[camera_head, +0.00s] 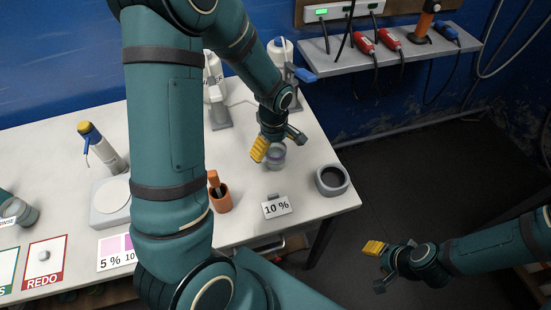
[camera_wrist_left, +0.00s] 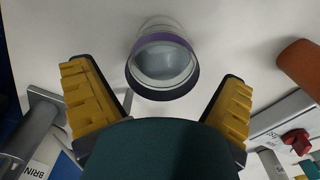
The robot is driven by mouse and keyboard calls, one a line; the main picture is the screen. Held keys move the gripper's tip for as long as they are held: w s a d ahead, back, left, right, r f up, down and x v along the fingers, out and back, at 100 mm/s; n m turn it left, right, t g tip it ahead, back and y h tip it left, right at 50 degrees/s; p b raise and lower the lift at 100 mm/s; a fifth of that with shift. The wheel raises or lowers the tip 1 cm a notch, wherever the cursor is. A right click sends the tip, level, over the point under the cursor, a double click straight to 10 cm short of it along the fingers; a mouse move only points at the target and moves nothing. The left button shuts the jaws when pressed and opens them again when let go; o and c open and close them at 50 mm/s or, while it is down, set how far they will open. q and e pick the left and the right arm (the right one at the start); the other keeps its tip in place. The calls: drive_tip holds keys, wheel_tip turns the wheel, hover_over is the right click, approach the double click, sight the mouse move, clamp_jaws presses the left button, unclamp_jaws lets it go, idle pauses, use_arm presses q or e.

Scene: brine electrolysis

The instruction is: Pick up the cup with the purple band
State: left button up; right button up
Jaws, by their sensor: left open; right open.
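The cup with the purple band (camera_head: 275,158) is a small clear cup standing on the white bench, partly covered by my left gripper (camera_head: 278,143) in the head view. In the left wrist view the cup (camera_wrist_left: 162,66) shows its round mouth with the purple band around it, near the top middle. My left gripper is open, with its yellow-padded fingers (camera_wrist_left: 158,78) to either side of the cup in that view. I see clear gaps between the fingers and the cup. My right gripper (camera_head: 378,266) is open and empty over the dark floor, off the bench.
A grey round holder (camera_head: 332,180) stands right of the cup near the bench edge. A 10 % sign (camera_head: 277,207) and an orange pot (camera_head: 220,199) stand in front. White bottles and a grey stand (camera_head: 220,117) are behind. A white plate device (camera_head: 110,202) is at left.

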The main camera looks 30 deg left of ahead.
use_arm(q)
drive_tip(key=shift+f, duration=0.45)
drive_tip(key=c, duration=1.4)
drive_tip(key=shift+r, duration=0.1)
